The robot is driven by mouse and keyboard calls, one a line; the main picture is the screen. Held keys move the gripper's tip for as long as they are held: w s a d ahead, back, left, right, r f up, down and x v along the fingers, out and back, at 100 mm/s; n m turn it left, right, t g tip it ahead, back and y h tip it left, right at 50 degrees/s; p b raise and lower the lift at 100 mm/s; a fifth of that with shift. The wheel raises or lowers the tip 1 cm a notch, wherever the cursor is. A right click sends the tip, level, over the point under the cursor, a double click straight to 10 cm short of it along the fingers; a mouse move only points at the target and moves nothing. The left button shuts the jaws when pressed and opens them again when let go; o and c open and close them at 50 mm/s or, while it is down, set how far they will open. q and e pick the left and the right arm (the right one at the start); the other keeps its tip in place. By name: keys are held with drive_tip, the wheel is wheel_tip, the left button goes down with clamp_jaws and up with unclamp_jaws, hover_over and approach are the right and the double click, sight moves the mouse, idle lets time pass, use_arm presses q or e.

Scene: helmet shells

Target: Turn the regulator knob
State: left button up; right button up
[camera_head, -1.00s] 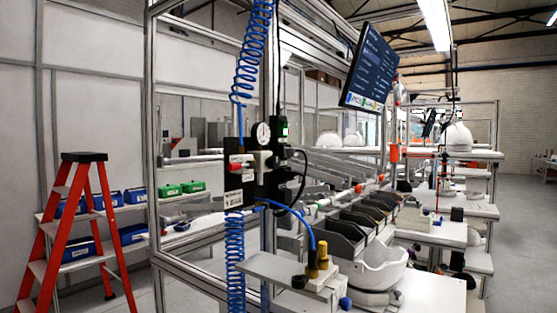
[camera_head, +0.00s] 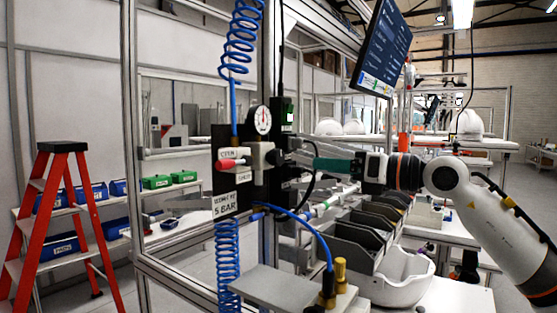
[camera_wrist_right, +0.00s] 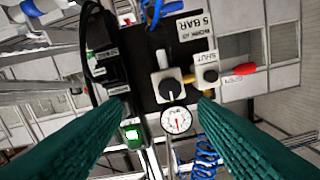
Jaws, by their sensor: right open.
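The regulator is a light grey block (camera_head: 262,155) on a black panel below a round white gauge (camera_head: 261,119). In the right wrist view its round black knob (camera_wrist_right: 170,88) faces the camera, above the gauge (camera_wrist_right: 177,121). My right gripper (camera_head: 286,156) reaches in from the right, its tips near the regulator. In the right wrist view its two green fingers (camera_wrist_right: 165,98) are apart, with the knob between their tips in the picture. I cannot tell whether they touch it. In the head view the knob is hard to make out. My left gripper is not in view.
A red-handled shut-off valve (camera_head: 232,163) sits just left of the regulator; it also shows in the wrist view (camera_wrist_right: 243,69). Coiled blue hoses (camera_head: 229,265) hang by the panel. Dark bins (camera_head: 355,245) stand below my right arm. A red stepladder (camera_head: 75,235) stands at the left.

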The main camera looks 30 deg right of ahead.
sight(281, 159)
drive_tip(key=w+a+p, duration=0.1)
drive_tip(key=p, duration=0.1)
drive_tip(key=w+a+r+p, duration=0.1)
drive_tip(key=w+p, duration=0.1)
drive_tip(key=w+a+p, duration=0.1)
drive_tip(key=p, duration=0.1)
drive_tip(key=shift+w+a+r+p, duration=0.2)
drive_tip(key=shift+w+r+p, duration=0.1)
drive_tip(key=shift+p, duration=0.1)
drive_tip(key=x, duration=0.1)
drive_tip(key=p+x, duration=0.2)
drive_tip(key=x, duration=0.1)
drive_tip(key=shift+f, duration=0.25)
drive_tip(key=shift+w+a, duration=0.15)
drive_tip(key=shift+w, duration=0.1)
drive_tip(key=shift+w+f, duration=0.2)
drive_tip(key=shift+w, duration=0.1)
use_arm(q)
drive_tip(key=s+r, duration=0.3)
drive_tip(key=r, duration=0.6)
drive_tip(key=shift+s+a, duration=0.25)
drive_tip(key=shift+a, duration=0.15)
use_arm(e)
drive_tip(key=c, duration=1)
